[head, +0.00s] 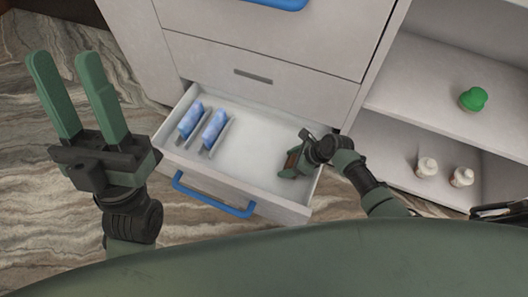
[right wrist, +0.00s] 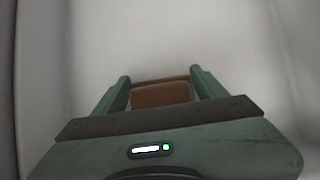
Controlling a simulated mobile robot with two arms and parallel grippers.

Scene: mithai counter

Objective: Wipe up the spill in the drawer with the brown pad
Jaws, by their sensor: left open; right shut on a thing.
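The open drawer (head: 240,208) sticks out low from the cabinet, with its blue handle at the front. My right gripper (head: 290,168) reaches down into the drawer's right part. It is shut on the brown pad (right wrist: 160,94), which shows between the green fingers in the right wrist view; in the head view only a small bit of the pad (head: 292,160) shows. The pad is at or near the drawer floor; contact cannot be told. No spill stands out on the pale floor that I see. My left gripper (head: 78,95) is open and empty, left of the drawer.
Two blue-and-white packets (head: 213,128) stand in the drawer's left part beside thin dividers. The drawer walls are close around my right gripper. To the right, a shelf unit holds a green item (head: 473,99) and two white bottles (head: 427,167).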

